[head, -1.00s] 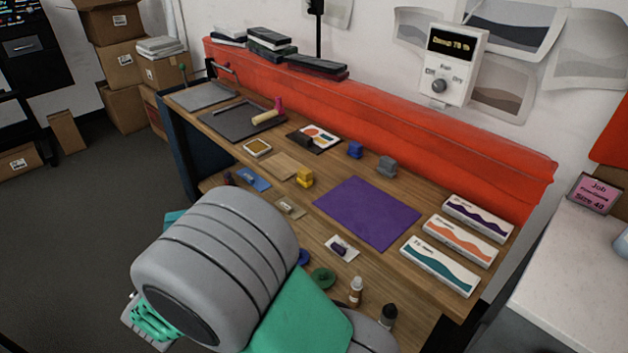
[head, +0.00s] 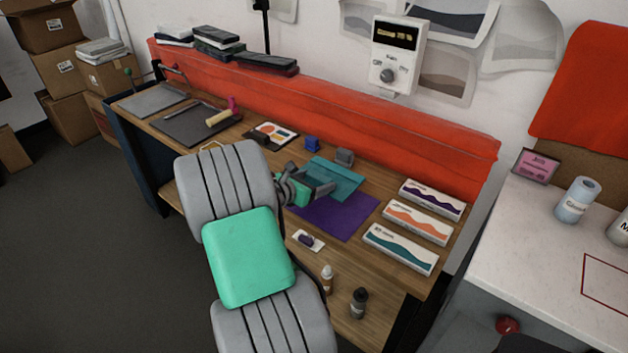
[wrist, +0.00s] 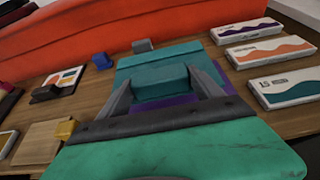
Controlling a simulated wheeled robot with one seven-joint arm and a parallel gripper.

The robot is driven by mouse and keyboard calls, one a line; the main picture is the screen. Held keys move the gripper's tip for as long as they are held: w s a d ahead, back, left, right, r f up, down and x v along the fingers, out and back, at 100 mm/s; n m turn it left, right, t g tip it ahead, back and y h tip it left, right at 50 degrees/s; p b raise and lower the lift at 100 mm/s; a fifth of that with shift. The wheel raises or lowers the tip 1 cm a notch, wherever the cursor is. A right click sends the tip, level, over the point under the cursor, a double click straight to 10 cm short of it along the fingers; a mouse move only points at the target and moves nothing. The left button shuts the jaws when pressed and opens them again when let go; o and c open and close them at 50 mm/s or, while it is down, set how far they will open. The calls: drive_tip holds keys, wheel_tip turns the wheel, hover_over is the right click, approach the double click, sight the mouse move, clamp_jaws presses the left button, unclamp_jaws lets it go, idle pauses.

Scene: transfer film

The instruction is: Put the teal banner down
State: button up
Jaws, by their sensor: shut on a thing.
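The teal banner (head: 339,176) is a flat teal sheet over the workbench, overlapping the far part of a purple sheet (head: 335,221). My gripper (head: 322,190) is shut on its near side. In the wrist view, the teal banner (wrist: 178,51) spreads out beyond the fingers, and a raised teal block on it sits between the fingertips of my gripper (wrist: 165,84). Purple shows just past the near edge of the banner. I cannot tell whether the banner touches the purple sheet or hangs slightly above it.
Three white boxes with purple, orange and teal waves (head: 401,248) lie to the right. A blue block (head: 312,144) and a grey block (head: 344,157) stand behind the banner. A red roll (head: 330,110) runs along the back.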

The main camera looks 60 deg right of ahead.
sight(314, 208)
drive_tip(key=shift+f+b, duration=3.2)
drive_tip(key=shift+b, duration=0.15)
drive_tip(key=shift+f, duration=0.4)
drive_tip(key=o, duration=1.6)
drive_tip(key=w+a+r+m+t+y+p, duration=0.1)
drive_tip(key=w+a+r+m+t+y, duration=0.25)
drive_tip(key=a, duration=0.85)
drive_tip(key=w+a+m+t+y, duration=0.1)
drive_tip(key=w+a+m+y, duration=0.35)
drive_tip(key=a, duration=0.85)
drive_tip(key=a+r+m+y, duration=0.1)
drive_tip(key=a+m, duration=0.1)
drive_tip(key=a, duration=0.6)
drive_tip(key=s+a+r+m+y, duration=0.1)
drive_tip(key=a+m+y, duration=0.1)
drive_tip(key=a, duration=0.6)
drive_tip(key=s+a+r+m+t+y+p, duration=0.1)
drive_tip(key=a+m+y, duration=0.1)
drive_tip(key=a, duration=0.6)
drive_tip(key=shift+a+m, duration=0.35)
drive_tip(key=shift+m, duration=0.45)
